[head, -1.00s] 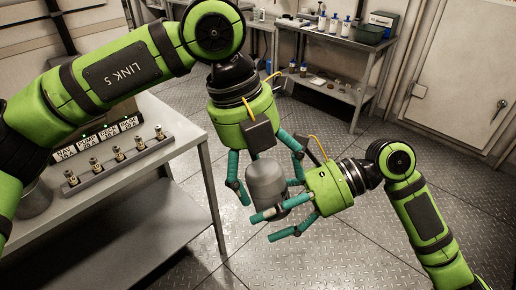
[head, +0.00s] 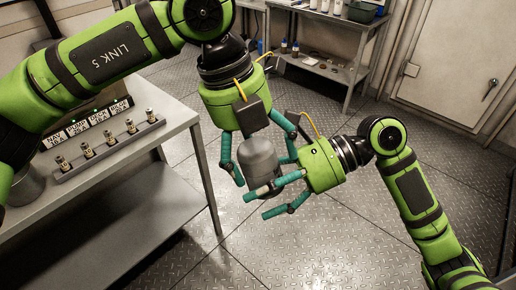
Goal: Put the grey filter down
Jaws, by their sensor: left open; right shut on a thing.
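The grey filter (head: 258,158) is a dull grey cylinder with a rounded top, held in the air in the middle of the head view. My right gripper (head: 268,198) comes in from the right and is shut on its lower part. My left gripper (head: 258,172) is just above, pointing down. Its teal fingers are open and spread on both sides of the filter. Whether they touch the filter I cannot tell. The filter's underside is partly hidden by the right gripper's fingers.
A metal table (head: 176,128) at the left carries a rack (head: 110,148) of several small fittings, labelled cards (head: 88,128) and a grey container (head: 24,186). A shelf bench (head: 330,65) with bottles stands at the back, a pale cabinet (head: 455,60) at the back right. The plate floor (head: 330,245) is clear.

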